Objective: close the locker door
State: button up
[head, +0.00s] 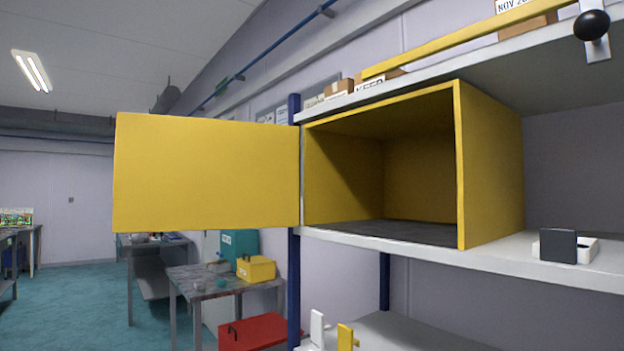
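A yellow locker (492,165) stands on a white shelf. Its front is open and its inside looks empty, with a dark grey floor. The yellow locker door (205,172) is swung wide open to the left, hinged at the locker's left front edge beside a blue post. I see no handle on the face of the door that shows.
The white shelf (465,256) holds a small white tray with a dark block (558,246) right of the locker. A black knob (591,25) hangs at top right. A grey table (205,284) with a yellow box (256,268) stands below the door; a red box (258,332) is lower. Teal floor is clear at left.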

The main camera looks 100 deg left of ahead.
aim_at(172, 173)
jog(key=z, duration=1.1)
jog(key=k, duration=2.85)
jog(key=u, duration=2.35)
jog(key=k, duration=1)
jog(key=u, duration=0.55)
